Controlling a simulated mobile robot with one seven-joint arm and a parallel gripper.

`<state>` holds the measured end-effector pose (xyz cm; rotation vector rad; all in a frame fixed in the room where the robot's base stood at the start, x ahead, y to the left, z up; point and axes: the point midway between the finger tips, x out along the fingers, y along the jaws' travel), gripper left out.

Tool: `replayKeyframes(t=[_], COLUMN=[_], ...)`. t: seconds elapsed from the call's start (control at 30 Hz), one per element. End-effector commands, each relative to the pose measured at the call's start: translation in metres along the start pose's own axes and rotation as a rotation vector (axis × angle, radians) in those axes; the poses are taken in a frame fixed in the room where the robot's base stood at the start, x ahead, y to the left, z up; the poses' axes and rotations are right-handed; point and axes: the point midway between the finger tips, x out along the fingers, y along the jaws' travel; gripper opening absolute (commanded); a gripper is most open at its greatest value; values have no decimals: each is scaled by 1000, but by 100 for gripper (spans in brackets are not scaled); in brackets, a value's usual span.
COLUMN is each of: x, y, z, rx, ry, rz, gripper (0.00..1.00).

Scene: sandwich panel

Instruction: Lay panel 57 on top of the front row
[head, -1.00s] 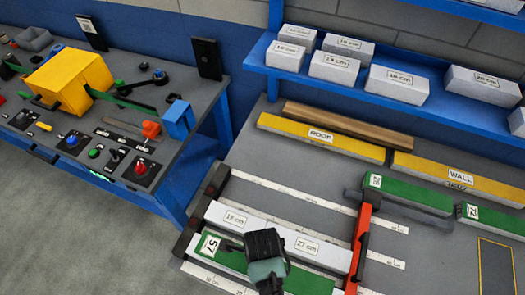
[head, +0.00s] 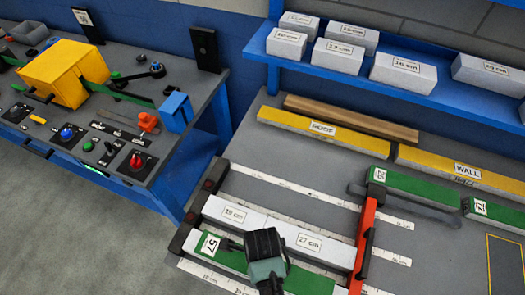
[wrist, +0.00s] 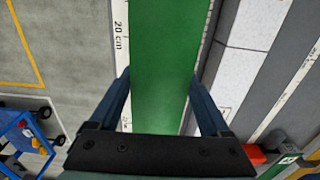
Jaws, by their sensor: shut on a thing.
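Panel 57 (head: 232,256) is a long green slab with a white "57" label at its left end. My gripper (head: 264,264) is shut on it across its width. In the wrist view the green panel (wrist: 166,60) runs between the two fingers of my gripper (wrist: 163,100). The front row is white blocks marked 19 cm (head: 225,209) and 27 cm (head: 325,250), end to end. The panel lies along the near side of this row in the picture. I cannot tell its height above the table. My gripper hides part of the panel and row.
A dark stop (head: 198,205) stands at the row's left end and a red-orange bar (head: 362,245) at its right. White rulers (head: 300,193) cross the table. Yellow ROOF (head: 318,127) and WALL (head: 465,168) panels lie behind. A blue shelf (head: 395,93) holds several white blocks.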

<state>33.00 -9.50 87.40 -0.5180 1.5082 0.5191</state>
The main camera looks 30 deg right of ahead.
Motion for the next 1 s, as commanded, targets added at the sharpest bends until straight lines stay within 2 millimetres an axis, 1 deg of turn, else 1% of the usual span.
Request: replayKeyframes(t=[0.43, 0.47, 0.53, 0.57, 0.83, 0.93, 1.0], x=[9, 9, 8, 8, 6, -3, -13], y=[0, -1, 0, 0, 0, -1, -1], z=[0, 0, 0, 0, 0, 0, 1], rx=[0, 0, 0, 0, 0, 0, 0], ry=[-1, -1, -1, -1, 0, -2, -2], rz=[-1, -1, -1, -1, -1, -3, -4], gripper=[15, 86, 99, 100, 100, 100, 100])
